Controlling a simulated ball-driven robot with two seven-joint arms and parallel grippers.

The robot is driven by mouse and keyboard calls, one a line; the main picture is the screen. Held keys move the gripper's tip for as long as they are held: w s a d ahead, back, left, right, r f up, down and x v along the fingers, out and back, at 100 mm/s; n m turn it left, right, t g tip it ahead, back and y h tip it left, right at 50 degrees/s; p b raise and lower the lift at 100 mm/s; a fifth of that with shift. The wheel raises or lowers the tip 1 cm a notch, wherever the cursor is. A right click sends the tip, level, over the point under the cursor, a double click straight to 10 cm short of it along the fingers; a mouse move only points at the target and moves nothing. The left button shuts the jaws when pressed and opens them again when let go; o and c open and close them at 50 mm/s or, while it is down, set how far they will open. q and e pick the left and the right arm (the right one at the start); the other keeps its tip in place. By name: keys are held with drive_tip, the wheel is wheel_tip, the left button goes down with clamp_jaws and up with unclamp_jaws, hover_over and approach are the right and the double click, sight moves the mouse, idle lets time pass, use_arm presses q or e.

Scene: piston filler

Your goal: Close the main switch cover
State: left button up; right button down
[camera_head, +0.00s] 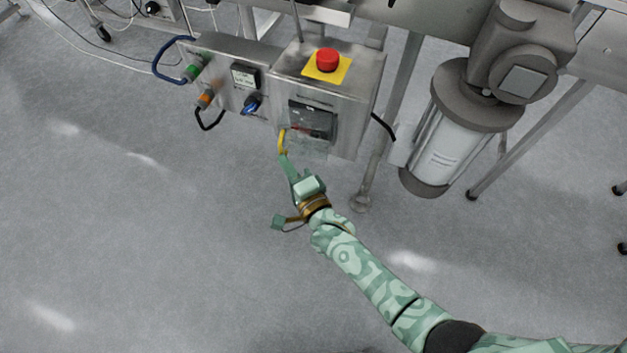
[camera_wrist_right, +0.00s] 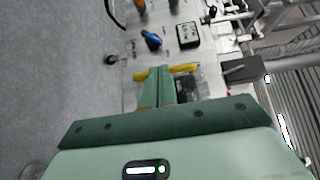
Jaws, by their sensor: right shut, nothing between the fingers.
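The main switch (camera_head: 311,120) is a dark recessed window on the front of a steel control box, below a red emergency button. A clear cover (camera_head: 308,149) shows faintly at the window's lower edge and seems to hang open below it; its exact angle is hard to tell. My right gripper (camera_head: 283,141), green with yellow fingertips, is shut and empty at the left side of the cover. In the right wrist view, the shut fingers (camera_wrist_right: 166,78) partly hide the dark switch window (camera_wrist_right: 185,96). I cannot tell whether they touch the cover. My left gripper is not in view.
The red emergency button (camera_head: 327,60) sits on a yellow plate on the box top. A motor cylinder (camera_head: 455,130) hangs at right. The floor in front is clear.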

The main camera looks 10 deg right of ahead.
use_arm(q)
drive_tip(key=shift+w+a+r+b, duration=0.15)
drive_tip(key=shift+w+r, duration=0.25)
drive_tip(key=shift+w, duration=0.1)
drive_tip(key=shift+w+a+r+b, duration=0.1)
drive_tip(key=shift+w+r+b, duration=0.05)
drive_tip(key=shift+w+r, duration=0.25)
use_arm(e)
drive_tip(key=x, duration=0.3)
drive_tip(key=shift+a+r, duration=0.15)
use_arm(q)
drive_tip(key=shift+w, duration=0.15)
